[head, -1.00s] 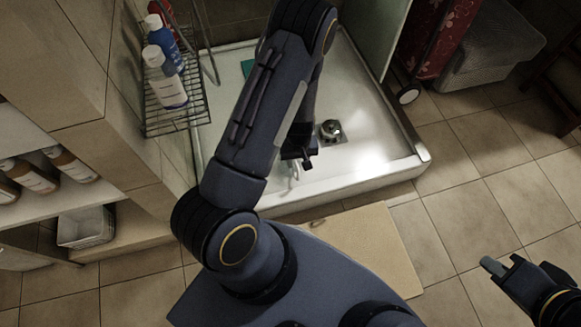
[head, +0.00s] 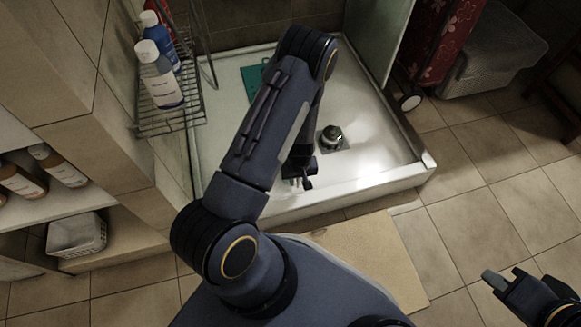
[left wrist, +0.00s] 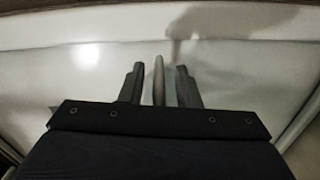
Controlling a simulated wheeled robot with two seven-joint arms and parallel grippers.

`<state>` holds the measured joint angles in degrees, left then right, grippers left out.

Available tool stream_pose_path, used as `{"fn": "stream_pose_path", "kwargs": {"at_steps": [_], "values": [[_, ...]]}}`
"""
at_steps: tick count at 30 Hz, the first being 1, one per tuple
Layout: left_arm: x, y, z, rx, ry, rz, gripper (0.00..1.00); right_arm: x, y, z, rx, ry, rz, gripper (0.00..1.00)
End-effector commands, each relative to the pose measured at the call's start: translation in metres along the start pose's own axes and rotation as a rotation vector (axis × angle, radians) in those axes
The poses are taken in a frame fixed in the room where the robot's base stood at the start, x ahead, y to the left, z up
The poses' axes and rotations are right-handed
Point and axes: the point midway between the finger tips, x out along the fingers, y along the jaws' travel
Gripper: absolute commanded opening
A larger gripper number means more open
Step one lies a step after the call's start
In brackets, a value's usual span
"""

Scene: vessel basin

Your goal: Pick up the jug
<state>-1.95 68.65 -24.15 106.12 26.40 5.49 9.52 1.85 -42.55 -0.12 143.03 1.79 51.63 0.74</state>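A small round metal thing (head: 332,137) stands on the square drain in the white basin (head: 375,177). It may be the jug, but it is too small to be sure. My left gripper (head: 301,182) points down above the basin's near side, left of and nearer than the metal thing, apart from it. In the left wrist view its fingers (left wrist: 160,85) show dark outer parts, with narrow pale and grey strips between them. I cannot tell whether those strips are finger pads or something else. No jug is clear in that view. My right gripper (head: 500,283) is over the floor at lower right, apparently empty.
A wire rack (head: 172,122) with bottles (head: 160,78) hangs on the left wall. A teal item (head: 254,82) lies at the basin's back left. A glass panel (head: 377,35) stands at the back right. A beige mat (head: 390,255) and open tiled floor lie in front.

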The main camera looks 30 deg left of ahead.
Motion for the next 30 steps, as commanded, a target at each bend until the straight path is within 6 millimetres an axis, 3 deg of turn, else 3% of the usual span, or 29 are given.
{"fn": "stream_pose_path", "kwargs": {"at_steps": [1,6,30], "values": [[0.0001,0.0001,0.0000,0.000,0.000,0.000,0.23,-0.0001,0.0000,0.0000,0.000,0.000,0.000,0.00],[0.0003,0.0001,0.0000,0.000,-0.001,-0.001,0.01,0.0000,0.0000,0.0000,0.000,0.000,0.000,0.00],[0.0000,0.0001,-0.0001,0.000,0.000,0.000,0.00,0.0000,0.0000,0.0000,0.000,0.000,0.000,0.00]]}}
